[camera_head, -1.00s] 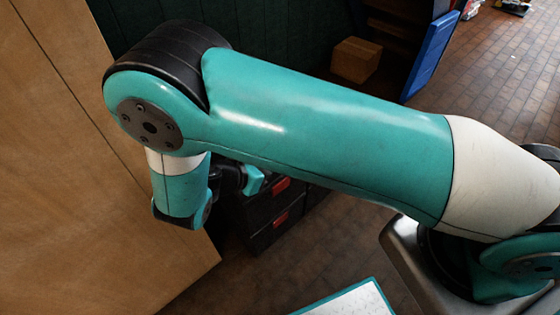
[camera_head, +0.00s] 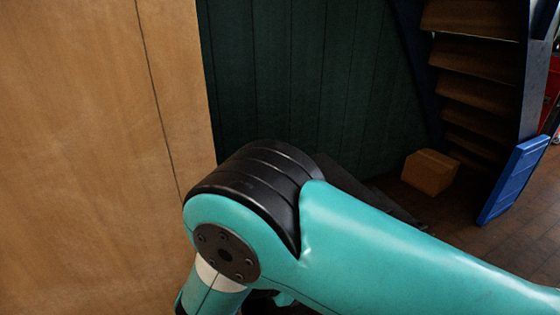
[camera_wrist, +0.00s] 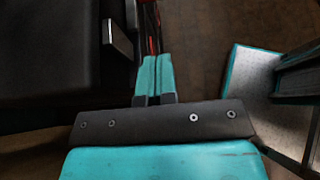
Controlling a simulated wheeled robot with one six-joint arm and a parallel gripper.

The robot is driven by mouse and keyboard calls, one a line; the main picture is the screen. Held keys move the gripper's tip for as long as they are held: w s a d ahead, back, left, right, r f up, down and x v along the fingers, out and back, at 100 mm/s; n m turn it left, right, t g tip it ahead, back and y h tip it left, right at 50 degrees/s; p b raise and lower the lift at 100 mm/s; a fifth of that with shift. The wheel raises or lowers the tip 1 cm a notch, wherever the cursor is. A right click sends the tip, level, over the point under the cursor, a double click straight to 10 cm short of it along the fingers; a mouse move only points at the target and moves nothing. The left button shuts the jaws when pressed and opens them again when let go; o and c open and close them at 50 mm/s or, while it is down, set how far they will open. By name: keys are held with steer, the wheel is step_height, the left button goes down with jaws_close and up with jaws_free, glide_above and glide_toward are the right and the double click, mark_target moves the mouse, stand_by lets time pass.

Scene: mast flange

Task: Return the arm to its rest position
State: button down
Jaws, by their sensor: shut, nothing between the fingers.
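My gripper (camera_wrist: 154,65) shows in the wrist view, with its two teal fingers side by side. It is shut with nothing between the fingers. It points toward a narrow strip beside a black, box-like thing (camera_wrist: 50,60) that fills the left of that view. Brown floor (camera_wrist: 210,40) lies beyond the fingertips. In the head view my teal arm reaches in from the lower right to its black-banded elbow joint, and the gripper is hidden below the picture's edge.
A tall wooden panel (camera_head: 90,150) stands close left of my elbow. A dark green wall (camera_head: 290,80) is behind.

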steer(key=s+d+r+m+g+y+p, duration=0.1)
steer(key=d+r+m+g+y+p, duration=0.2)
steer(key=r, duration=0.6)
steer(key=d+r+m+g+y+p, duration=0.1)
steer(key=d+r+m+y+p, duration=0.1)
steer(key=r+m+y, duration=0.5)
steer(key=s+d+r+m+y+p, duration=0.1)
steer(key=s+r+m+y+p, duration=0.3)
steer(key=s+r, duration=1.1)
step_height(320, 180, up, 4)
steer(key=shift+r+m+y, duration=0.1)
steer(key=shift+m+y, duration=0.5)
steer(key=shift+y, duration=0.1)
steer(key=shift+w+d, duration=0.1)
